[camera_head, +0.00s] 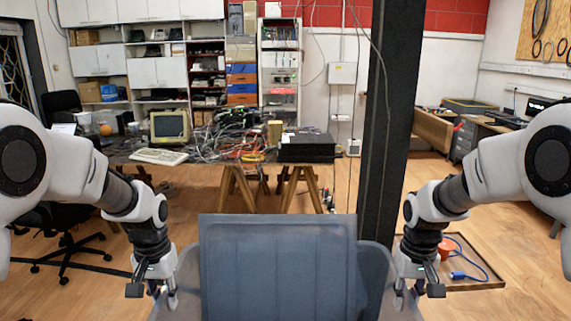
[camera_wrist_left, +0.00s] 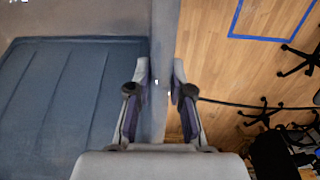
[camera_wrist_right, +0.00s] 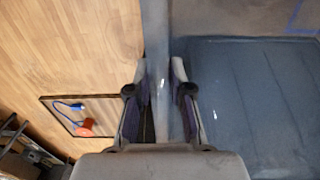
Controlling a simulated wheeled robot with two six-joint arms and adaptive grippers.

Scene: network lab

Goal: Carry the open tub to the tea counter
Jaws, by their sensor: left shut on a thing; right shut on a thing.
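The open tub (camera_head: 278,262) is blue-grey and sits low in the middle of the head view, between my two arms. Its ribbed inside looks empty where it shows; its near part is cut off by the frame. My left gripper (camera_head: 154,291) is shut on the tub's left side wall, which runs between the fingers in the left wrist view (camera_wrist_left: 160,95). My right gripper (camera_head: 416,289) is shut on the opposite wall, also seen between the fingers in the right wrist view (camera_wrist_right: 159,95). I cannot tell which surface is the tea counter.
A dark pillar (camera_head: 389,130) stands just beyond the tub, right of centre. A cluttered trestle table (camera_head: 200,168) stands ahead. A black office chair (camera_head: 70,235) is at left. A shallow floor tray (camera_head: 480,284) with a blue cable lies at right. Wooden floor shows between them.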

